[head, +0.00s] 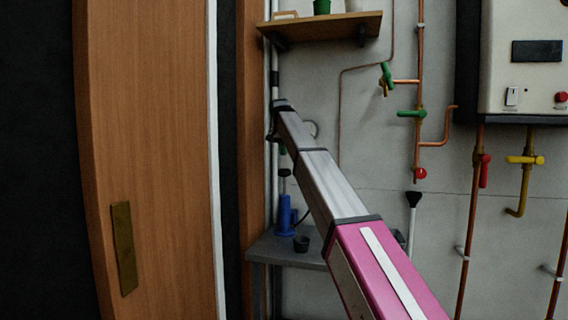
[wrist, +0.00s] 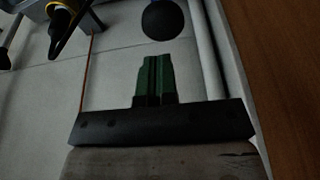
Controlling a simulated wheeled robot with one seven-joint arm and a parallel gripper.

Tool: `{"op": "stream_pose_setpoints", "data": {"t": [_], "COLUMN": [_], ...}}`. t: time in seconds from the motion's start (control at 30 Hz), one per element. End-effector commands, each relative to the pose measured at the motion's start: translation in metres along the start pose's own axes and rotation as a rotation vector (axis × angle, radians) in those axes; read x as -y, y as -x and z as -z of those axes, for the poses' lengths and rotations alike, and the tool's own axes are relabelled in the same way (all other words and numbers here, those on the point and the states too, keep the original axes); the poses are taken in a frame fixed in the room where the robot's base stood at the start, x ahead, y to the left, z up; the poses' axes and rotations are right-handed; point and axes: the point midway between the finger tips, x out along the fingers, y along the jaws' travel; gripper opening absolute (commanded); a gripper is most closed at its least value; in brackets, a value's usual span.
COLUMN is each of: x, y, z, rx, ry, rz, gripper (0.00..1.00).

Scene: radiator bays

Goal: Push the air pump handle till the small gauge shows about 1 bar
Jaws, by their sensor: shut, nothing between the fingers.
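The blue air pump (head: 285,217) stands upright on a grey bench at the lower middle of the head view. Its dark handle knob (head: 285,172) sits on a thin rod above the blue body. In the wrist view a dark round knob (wrist: 163,20), apparently the pump handle, lies just beyond my fingertips. My gripper (head: 282,150) is above the knob, with its green fingers pointing down. In the wrist view the fingers of my gripper (wrist: 155,60) are together and empty, with a small gap to the knob. I cannot make out the small gauge or its reading.
A wooden door (head: 150,120) stands close on the left. A shelf (head: 330,24) is above my gripper. Copper pipes (head: 419,70) and a boiler (head: 525,75) are on the right.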

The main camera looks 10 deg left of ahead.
Motion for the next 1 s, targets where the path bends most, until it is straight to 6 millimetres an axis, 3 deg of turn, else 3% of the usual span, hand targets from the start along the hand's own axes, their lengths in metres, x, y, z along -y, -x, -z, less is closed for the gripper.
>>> {"op": "stream_pose_setpoints", "data": {"t": [0.23, 1.0], "x": [0.0, 0.0], "y": [0.017, 0.017], "z": [0.0, 0.0], "rx": [0.0, 0.0], "ry": [0.0, 0.0], "rz": [0.0, 0.0], "gripper": [0.0, 0.0]}}
